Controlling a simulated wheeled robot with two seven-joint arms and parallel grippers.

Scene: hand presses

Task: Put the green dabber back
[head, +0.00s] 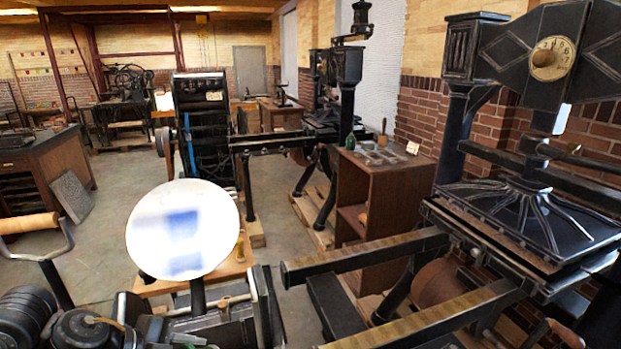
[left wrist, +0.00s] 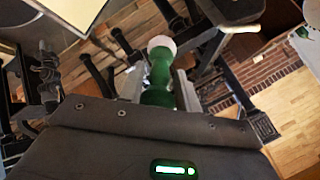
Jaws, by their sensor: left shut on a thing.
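In the left wrist view my left gripper (left wrist: 160,88) is shut on the green dabber (left wrist: 159,76). The dabber has a green, waisted body and a pale rounded end that points away from the gripper. It is held clear of any surface that I can see. In the head view I cannot make out the left gripper or the held dabber for certain. A wooden cabinet (head: 392,196) stands right of centre, with a shallow tray (head: 378,153) on its top. A wooden-handled tool (head: 382,134) stands upright at the tray. My right gripper is not in view.
A pale disc (head: 183,230) stands in front. Floor is open at left.

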